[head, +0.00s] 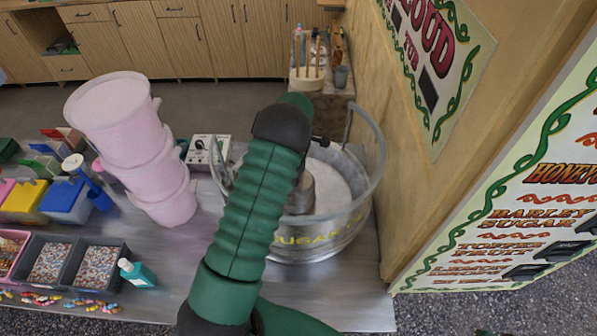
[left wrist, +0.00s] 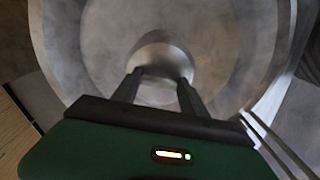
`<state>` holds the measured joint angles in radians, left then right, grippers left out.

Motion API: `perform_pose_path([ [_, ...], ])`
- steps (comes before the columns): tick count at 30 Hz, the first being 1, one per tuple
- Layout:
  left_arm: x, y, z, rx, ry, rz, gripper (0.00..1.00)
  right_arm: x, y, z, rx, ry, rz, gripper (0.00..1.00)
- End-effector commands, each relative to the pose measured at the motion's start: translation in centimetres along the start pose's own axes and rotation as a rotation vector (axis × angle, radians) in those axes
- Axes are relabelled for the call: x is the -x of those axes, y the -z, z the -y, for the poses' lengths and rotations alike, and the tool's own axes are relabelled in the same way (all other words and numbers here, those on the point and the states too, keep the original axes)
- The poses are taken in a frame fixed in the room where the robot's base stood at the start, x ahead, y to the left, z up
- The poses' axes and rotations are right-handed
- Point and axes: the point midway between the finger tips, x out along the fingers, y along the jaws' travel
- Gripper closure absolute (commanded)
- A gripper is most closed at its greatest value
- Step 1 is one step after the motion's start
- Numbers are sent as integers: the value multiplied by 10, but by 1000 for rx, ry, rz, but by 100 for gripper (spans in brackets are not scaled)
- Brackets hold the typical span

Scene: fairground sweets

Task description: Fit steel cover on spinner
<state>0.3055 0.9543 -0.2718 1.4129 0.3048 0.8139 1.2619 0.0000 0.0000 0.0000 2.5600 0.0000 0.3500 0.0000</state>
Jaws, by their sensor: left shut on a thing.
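The candyfloss machine's wide steel bowl (head: 340,240), lettered "SUGAR", stands on the counter at the right, with a clear ring around its top. A grey metal piece (head: 302,190) shows in the bowl's middle, partly hidden by my left arm. In the left wrist view my left gripper (left wrist: 160,88) points down into the bowl. Its two fingers are shut on a round steel cover (left wrist: 160,58) near the bowl's centre. I cannot tell whether the cover touches the spinner, which I cannot make out beneath it. In the head view the left fingertips are hidden behind the arm.
A stack of pink tubs (head: 135,150) stands left of my arm. A white control box (head: 207,150) sits behind. Coloured bins, sprinkle trays (head: 90,262) and a teal bottle (head: 137,273) are at the left. A wooden wall with signs (head: 440,60) rises close on the right.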

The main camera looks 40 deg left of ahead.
Motion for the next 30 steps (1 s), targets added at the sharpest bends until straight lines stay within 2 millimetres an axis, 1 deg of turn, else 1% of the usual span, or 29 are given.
perform_pose_path([
  [3,0,0,0,0,-1,0,100,0,0,0,0,0,0,100],
  [4,0,0,0,0,-1,0,47,0,0,0,0,0,0,100],
  [9,0,0,0,0,-1,0,25,0,0,0,0,0,0,100],
  [16,0,0,0,0,0,0,24,0,0,0,0,0,0,100],
  [21,0,0,0,0,0,0,2,0,0,0,0,0,0,100],
  [22,0,0,0,0,0,0,0,0,0,0,0,0,0,100],
  [30,3,0,0,0,0,0,0,2,1,0,0,0,0,100],
])
